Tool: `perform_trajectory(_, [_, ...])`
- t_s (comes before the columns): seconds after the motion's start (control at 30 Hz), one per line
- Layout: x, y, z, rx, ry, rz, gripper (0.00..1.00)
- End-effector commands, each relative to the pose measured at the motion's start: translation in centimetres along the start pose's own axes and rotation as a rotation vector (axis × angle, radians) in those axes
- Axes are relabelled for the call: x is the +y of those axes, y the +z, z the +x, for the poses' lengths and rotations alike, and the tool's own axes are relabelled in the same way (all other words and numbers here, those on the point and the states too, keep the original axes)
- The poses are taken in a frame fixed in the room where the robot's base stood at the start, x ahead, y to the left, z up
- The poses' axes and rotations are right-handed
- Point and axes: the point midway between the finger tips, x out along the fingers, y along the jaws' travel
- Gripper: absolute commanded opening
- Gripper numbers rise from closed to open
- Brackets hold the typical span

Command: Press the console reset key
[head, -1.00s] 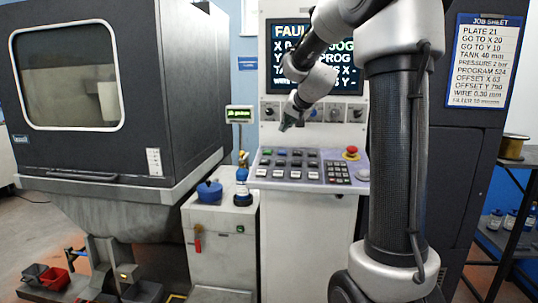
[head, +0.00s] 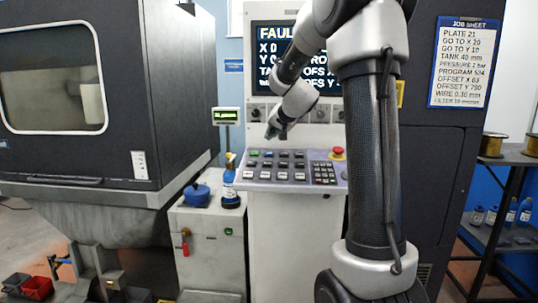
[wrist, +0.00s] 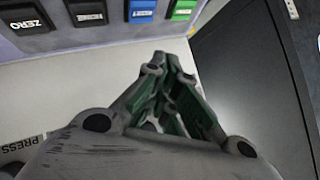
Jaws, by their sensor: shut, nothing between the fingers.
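The console's sloped key panel (head: 296,187) is at the middle of the head view, with rows of dark, grey, green and blue keys and a red knob (head: 338,153). In the wrist view, a dark key marked ZERO (wrist: 29,20), another dark key (wrist: 86,13) with lettering too blurred to read, a blue key (wrist: 141,11) and a green key (wrist: 183,10) lie along the top edge. I cannot tell which key is reset. My gripper (head: 270,135) is shut and empty, near the panel's upper left; its fingertips (wrist: 165,56) appear below the blue and green keys.
A screen (head: 270,62) above the panel reads FAULT, partly hidden by my arm. A white cabinet (head: 207,255) at left carries a blue pot (head: 196,195) and a blue bottle (head: 230,190). A job sheet (head: 465,62) hangs at right. A dark machine (head: 170,90) stands left.

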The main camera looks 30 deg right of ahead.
Motion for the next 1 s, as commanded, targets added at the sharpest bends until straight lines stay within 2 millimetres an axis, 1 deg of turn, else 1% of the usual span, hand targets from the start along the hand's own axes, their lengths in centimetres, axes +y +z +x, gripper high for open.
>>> perform_trajectory(0.03, [0.4, 0.4, 0.5, -0.001, 0.002, 0.002, 0.00])
perform_trajectory(0.2, [1.5, 1.3, 1.9, 0.000, 0.002, 0.002, 0.00])
perform_trajectory(0.4, [2.0, 1.9, 2.7, 0.001, 0.001, 0.000, 0.00])
perform_trajectory(1.0, [2.0, 2.0, 2.8, 0.001, 0.001, 0.000, 0.00])
